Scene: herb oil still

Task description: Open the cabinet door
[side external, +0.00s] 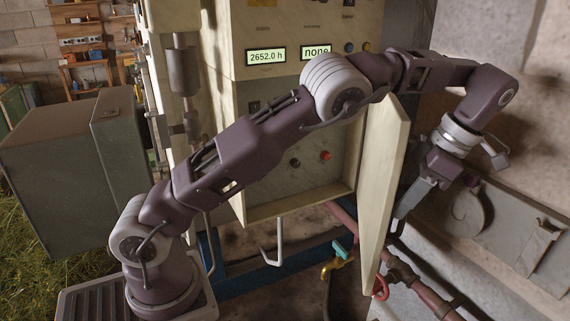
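The cream cabinet door (387,185) stands swung out from the right side of the cabinet (283,209), well away from closed. Behind it the cabinet's interior panel shows, with a red button (325,155) and a dark knob (295,162). My arm reaches across the front of the cabinet and over the door's top. My gripper (402,215) hangs pointing down on the right, outer side of the door. Its finger appears close to the door, but I cannot tell whether it touches. The finger gap is not clear from this angle.
Two displays (266,57) are above the opening. A white hook-shaped handle (272,252) hangs below the cabinet. A brass tap (333,264) with a teal handle and a reddish pipe (425,293) lie below. A grey wall unit (520,240) is at right, a grey box (55,165) at left.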

